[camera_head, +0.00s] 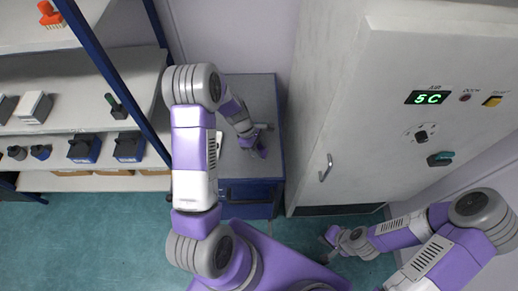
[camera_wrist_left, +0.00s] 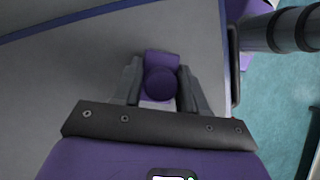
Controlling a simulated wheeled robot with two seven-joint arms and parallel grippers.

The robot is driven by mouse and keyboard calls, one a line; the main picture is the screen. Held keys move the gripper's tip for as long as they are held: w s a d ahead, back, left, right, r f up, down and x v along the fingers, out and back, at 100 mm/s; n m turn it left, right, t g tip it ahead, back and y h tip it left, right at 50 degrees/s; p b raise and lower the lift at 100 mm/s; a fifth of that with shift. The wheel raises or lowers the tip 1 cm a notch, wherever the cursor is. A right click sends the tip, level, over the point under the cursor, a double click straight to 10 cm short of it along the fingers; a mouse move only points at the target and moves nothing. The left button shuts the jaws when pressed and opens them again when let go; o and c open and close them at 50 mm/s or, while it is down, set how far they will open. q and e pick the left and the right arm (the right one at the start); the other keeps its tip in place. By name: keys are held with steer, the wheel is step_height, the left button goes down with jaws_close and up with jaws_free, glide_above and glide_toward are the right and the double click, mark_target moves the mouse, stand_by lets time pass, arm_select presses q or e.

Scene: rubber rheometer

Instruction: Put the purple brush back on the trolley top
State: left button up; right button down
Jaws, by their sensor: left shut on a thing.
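The purple brush (camera_wrist_left: 161,82) sits between the two fingers of my left gripper (camera_wrist_left: 160,90), which is shut on it. In the head view my left gripper (camera_head: 260,138) is over the right part of the grey trolley top (camera_head: 255,92), and a bit of the brush (camera_head: 261,151) shows under the fingers.
A tall grey cabinet (camera_head: 345,110) with a green display (camera_head: 430,97) stands just right of the trolley. A shelf rack with a blue post (camera_head: 115,75) stands at left, holding boxes and an orange brush (camera_head: 50,14). A white item (camera_head: 219,139) lies on the trolley, partly behind my arm.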

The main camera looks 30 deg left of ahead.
arm_select(q)
steer(key=shift+f, duration=0.15)
steer(key=o, duration=1)
steer(key=shift+a+r, duration=0.15)
steer(key=shift+r, duration=0.4)
steer(key=p+v, duration=0.2)
steer(key=v, duration=0.9)
steer(key=shift+r, duration=0.2)
steer(key=shift+f, duration=0.1)
